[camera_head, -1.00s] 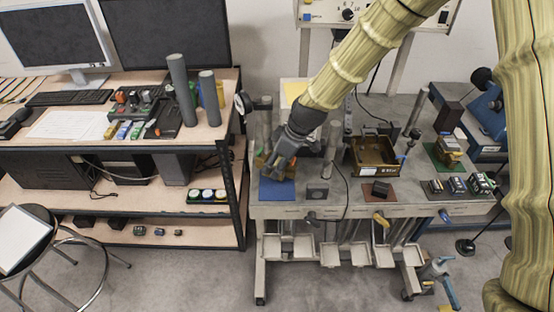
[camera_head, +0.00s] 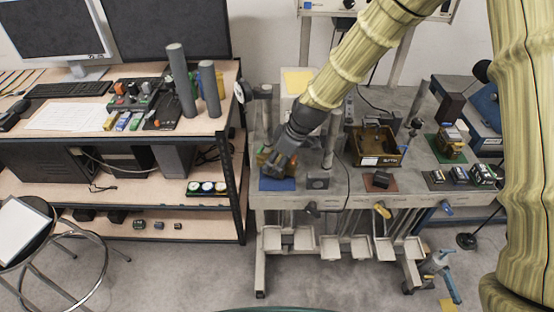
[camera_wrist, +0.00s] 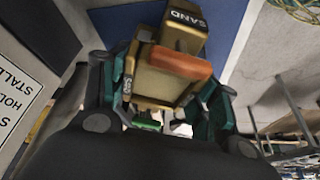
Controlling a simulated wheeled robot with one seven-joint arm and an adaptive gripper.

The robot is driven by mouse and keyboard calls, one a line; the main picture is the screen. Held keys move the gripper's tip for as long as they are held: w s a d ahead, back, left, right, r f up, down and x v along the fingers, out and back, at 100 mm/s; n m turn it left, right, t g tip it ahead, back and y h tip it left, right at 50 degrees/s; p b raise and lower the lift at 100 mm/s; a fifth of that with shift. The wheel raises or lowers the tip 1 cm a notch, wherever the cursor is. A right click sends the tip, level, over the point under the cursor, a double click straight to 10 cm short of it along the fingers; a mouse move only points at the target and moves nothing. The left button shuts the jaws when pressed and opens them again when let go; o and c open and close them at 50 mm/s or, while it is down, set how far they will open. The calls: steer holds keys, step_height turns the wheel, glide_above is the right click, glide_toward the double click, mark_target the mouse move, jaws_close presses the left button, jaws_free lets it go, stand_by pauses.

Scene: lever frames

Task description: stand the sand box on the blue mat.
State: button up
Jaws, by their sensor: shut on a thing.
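The sand box (camera_wrist: 165,82) is a tan-brown block with dark "SAND" labels and an orange-red strip across it. My gripper (camera_wrist: 160,100) is shut on it, with teal-and-dark fingers on both sides in the wrist view. In the head view my gripper (camera_head: 276,163) is at the left end of the grey table, at the back of the blue mat (camera_head: 277,185). The mat also shows behind the box in the wrist view (camera_wrist: 222,22). The box is mostly hidden by the fingers in the head view. I cannot tell whether it touches the mat.
A grey block (camera_head: 318,180) stands just right of the mat. Grey posts rise close to my gripper. A sign panel (camera_wrist: 18,105) is near my gripper's left.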

steer(key=shift+f, duration=0.45)
stand_by(0.3)
steer(key=shift+s+f+b, duration=0.3)
steer(key=shift+f+b, duration=0.15)
steer(key=shift+b, duration=0.1)
jaws_close()
steer(key=o, duration=1.6)
jaws_free()
steer(key=shift+c, duration=0.2)
steer(key=o, duration=0.3)
steer(key=shift+w+f, duration=0.15)
steer(key=shift+w, duration=0.1)
steer(key=shift+r, duration=0.2)
steer(key=shift+d+r, duration=0.2)
steer(key=shift+r, duration=0.2)
steer(key=v, duration=1.1)
steer(key=shift+s+d, duration=0.1)
steer(key=shift+s, duration=0.1)
